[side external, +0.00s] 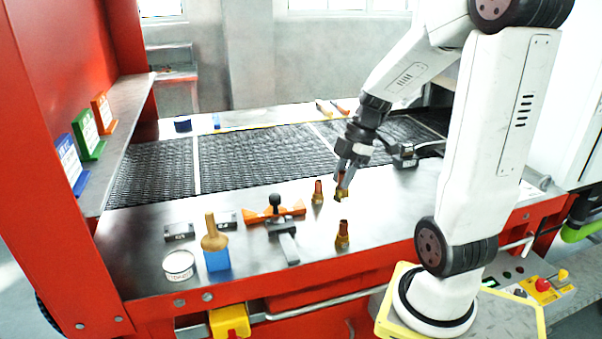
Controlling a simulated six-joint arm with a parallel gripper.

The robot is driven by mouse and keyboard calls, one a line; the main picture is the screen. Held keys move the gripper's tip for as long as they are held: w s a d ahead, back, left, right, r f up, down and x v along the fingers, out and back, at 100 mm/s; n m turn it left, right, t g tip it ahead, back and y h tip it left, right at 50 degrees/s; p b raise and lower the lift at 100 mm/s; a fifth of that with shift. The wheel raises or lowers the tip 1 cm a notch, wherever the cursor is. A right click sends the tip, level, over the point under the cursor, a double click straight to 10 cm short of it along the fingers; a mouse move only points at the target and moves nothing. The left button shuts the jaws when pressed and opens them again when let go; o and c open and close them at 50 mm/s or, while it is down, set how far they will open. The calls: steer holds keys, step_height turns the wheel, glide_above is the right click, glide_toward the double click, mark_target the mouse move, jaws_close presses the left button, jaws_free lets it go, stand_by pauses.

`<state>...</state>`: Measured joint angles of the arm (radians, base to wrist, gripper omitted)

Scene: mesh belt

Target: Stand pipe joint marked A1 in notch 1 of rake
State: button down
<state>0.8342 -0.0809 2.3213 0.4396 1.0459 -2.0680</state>
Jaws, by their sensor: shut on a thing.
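My gripper (346,176) points down over the right part of the steel table, shut on a brass and copper-coloured pipe joint (342,193). The fingers hide part of the joint, and I cannot tell whether its base touches the table. A second pipe joint (318,193) stands upright just left of the gripper. A third pipe joint (342,235) stands upright nearer the front edge. No A1 mark or notch number is readable. An orange bar with a black knob (275,210) lies left of the joints; I cannot tell whether it is the rake.
A grey tool (284,243) lies before the orange bar. A wooden-handled brush with blue bristles (216,250) and a round tin (178,265) stand front left. The dark mesh belt (255,158) runs behind. A small black device (404,156) sits behind right of the gripper.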

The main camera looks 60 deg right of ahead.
steer(key=w+d+f, duration=0.1)
steer(key=w+f, duration=0.1)
steer(key=w, duration=1)
steer(key=w+d+f, duration=0.1)
steer(key=w, duration=1.2)
steer(key=shift+s+f, duration=0.15)
steer(key=shift+f, duration=2.4)
steer(key=shift+s+f, duration=0.1)
steer(key=shift+f, duration=2.45)
steer(key=shift+f, duration=0.1)
steer(key=shift+c, duration=2.2)
jaws_free()
steer(key=v, duration=1.2)
